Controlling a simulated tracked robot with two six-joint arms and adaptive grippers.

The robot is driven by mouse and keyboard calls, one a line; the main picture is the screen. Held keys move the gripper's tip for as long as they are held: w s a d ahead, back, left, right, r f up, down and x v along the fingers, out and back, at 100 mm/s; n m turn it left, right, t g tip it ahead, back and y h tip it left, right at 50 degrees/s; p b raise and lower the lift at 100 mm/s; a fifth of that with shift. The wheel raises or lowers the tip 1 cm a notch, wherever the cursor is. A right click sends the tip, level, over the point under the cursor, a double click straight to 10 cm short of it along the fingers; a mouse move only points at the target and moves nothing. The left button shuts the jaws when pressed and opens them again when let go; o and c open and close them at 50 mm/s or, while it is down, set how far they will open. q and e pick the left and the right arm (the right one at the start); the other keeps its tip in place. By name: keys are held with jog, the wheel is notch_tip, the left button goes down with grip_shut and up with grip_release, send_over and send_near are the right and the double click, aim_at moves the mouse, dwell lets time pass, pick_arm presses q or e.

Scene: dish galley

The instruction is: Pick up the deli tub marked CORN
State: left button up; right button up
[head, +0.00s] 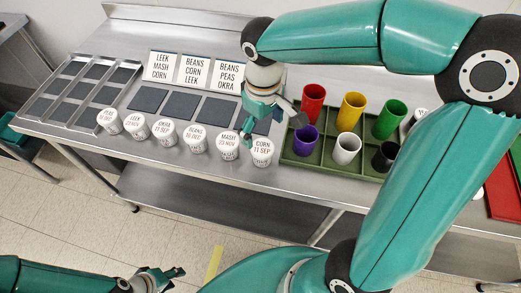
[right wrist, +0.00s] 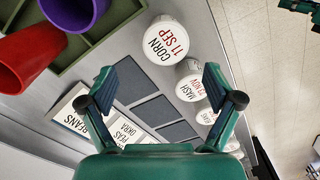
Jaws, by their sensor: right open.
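The white deli tub marked CORN 11 SEP (head: 262,152) stands at the right end of a row of lidded tubs along the counter's front edge. It also shows in the right wrist view (right wrist: 167,42), beyond my fingertips. My right gripper (head: 272,122) is open above the counter, just behind the CORN tub. In the right wrist view its spread fingers (right wrist: 160,75) are empty and apart from the tub. The MASH tub (head: 228,147) stands close to the left of the CORN tub. My left gripper (head: 172,277) is low at the bottom left, away from the counter; its opening is unclear.
A green tray (head: 291,158) with several coloured cups stands right of the CORN tub. Dark square mats (head: 181,106) and label cards (head: 195,72) lie behind the tubs. A metal rack (head: 78,85) is at the left. A red board (head: 503,187) is at the far right.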

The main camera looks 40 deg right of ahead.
aim_at(263, 148)
jog(key=shift+s+f, duration=0.5)
jog(key=shift+f, duration=0.35)
jog(key=shift+w+f, duration=0.1)
jog(key=shift+f, duration=0.4)
jog(key=f, duration=0.4)
jog(key=shift+s+a+p, duration=0.2)
jog(key=shift+a+p, duration=0.1)
jog(key=shift+p, duration=0.1)
jog(key=shift+w+f, duration=0.1)
jog(key=shift+f, duration=0.25)
jog(key=c, duration=1.3)
jog(key=shift+r, duration=0.1)
